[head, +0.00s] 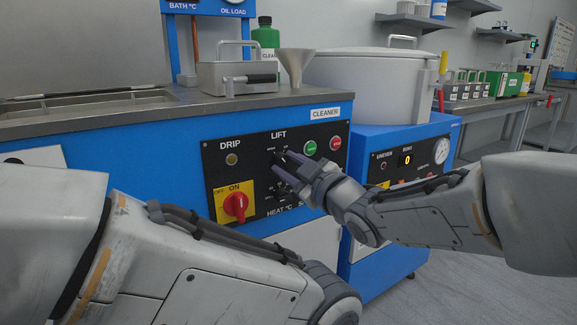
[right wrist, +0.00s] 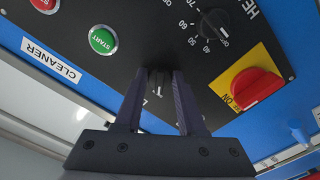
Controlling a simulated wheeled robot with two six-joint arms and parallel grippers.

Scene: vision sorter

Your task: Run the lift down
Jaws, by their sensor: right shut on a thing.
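The lift switch (right wrist: 158,84) is a small dark knob on the black control panel (head: 215,157) of the blue cleaner. The word LIFT stands above it in the head view. My right gripper (head: 284,168) reaches the panel from the right, just under that label. In the right wrist view my right gripper (right wrist: 161,90) has its two fingers on either side of the knob, shut on it. The fingers hide most of the knob in the head view, so its setting is hard to read. My left forearm crosses the lower left, and its gripper is out of view.
On the same panel are a red-and-yellow ON/OFF switch (head: 235,207), a drip lamp (head: 232,159), a green start button (head: 309,147) and a red button (head: 335,142). The heat dial (right wrist: 214,24) is close to my right fingers. A metal funnel (head: 295,65) stands on the top.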

